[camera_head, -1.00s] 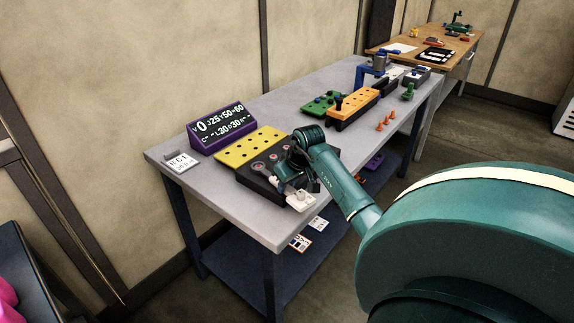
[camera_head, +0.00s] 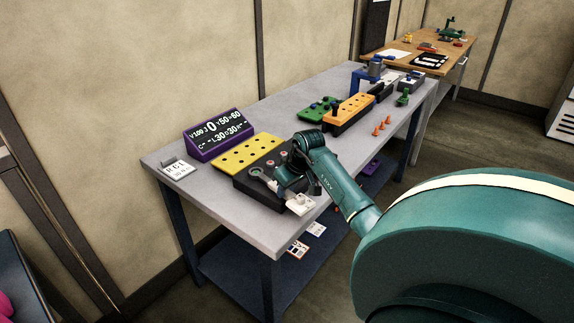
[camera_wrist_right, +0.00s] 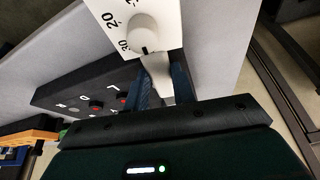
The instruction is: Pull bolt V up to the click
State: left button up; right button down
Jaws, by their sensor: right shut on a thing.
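A black block (camera_head: 243,184) with a row of round bolt heads stands near the front of the grey table. A white piece with a numbered dial (camera_head: 300,204) is at its near right end; the dial and a grey neck (camera_wrist_right: 157,72) show large in the right wrist view. My right gripper (camera_head: 287,180) is over the block, its fingers (camera_wrist_right: 165,88) shut on the grey neck. A grey ring (camera_head: 257,171) sits at the near-left bolt position; the gripper partly hides what joins it. Bolt V's letter is not legible. My left gripper is not in view.
A purple readout (camera_head: 218,141) shows V100 and a large J0. A yellow plate with holes (camera_head: 247,151) lies behind the block.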

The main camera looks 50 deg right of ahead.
jog(key=shift+w+r, duration=0.1)
jog(key=shift+r, duration=0.95)
jog(key=shift+r, duration=1.65)
